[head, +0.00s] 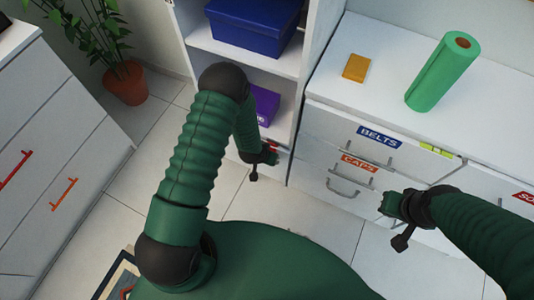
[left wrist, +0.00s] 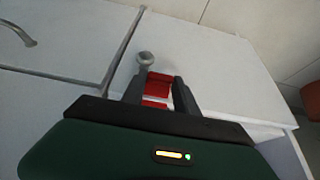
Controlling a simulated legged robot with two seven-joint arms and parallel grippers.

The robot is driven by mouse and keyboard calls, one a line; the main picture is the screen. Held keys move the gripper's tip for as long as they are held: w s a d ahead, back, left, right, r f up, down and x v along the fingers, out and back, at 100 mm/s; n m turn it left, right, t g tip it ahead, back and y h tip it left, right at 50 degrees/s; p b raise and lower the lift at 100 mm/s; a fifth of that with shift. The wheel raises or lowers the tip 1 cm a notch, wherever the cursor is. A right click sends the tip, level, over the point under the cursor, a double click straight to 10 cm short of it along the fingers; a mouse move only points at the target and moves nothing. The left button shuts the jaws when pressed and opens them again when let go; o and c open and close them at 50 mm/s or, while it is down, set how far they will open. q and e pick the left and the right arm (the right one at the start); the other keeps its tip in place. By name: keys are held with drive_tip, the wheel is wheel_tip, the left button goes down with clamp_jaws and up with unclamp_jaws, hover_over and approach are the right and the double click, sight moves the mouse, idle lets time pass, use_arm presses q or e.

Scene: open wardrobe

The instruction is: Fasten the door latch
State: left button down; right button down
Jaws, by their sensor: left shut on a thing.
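The door latch (left wrist: 157,86) shows in the left wrist view as a red piece with a grey round knob at its far end, against a white panel. My left gripper (left wrist: 159,94) has its two dark fingers on either side of the red piece and is shut on it. In the head view my left gripper (head: 270,155) is low at the wardrobe front, with a bit of red beside it; the arm hides part of this area. My right gripper (head: 386,204) hangs in front of the drawers, touching nothing visible; its fingers are too small to read.
A white wardrobe (head: 288,62) holds a blue box (head: 255,28) and a purple box (head: 265,104) on shelves. Drawers labelled BELTS (head: 379,137) and CAPS (head: 359,163) are on the right. A green roll (head: 441,73) and yellow block (head: 356,68) stand on top. A potted plant (head: 125,84) stands left.

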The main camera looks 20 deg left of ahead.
use_arm(q)
drive_tip(key=shift+s+f+t+b, duration=0.1)
drive_tip(key=shift+f+t+b, duration=0.4)
drive_tip(key=shift+t, duration=0.4)
drive_tip(key=c, duration=0.9)
unclamp_jaws()
drive_tip(key=shift+c, duration=0.2)
drive_tip(key=shift+r, duration=0.15)
drive_tip(key=p+v, duration=0.5)
drive_tip(key=v, duration=1.1)
drive_tip(key=shift+s, duration=0.2)
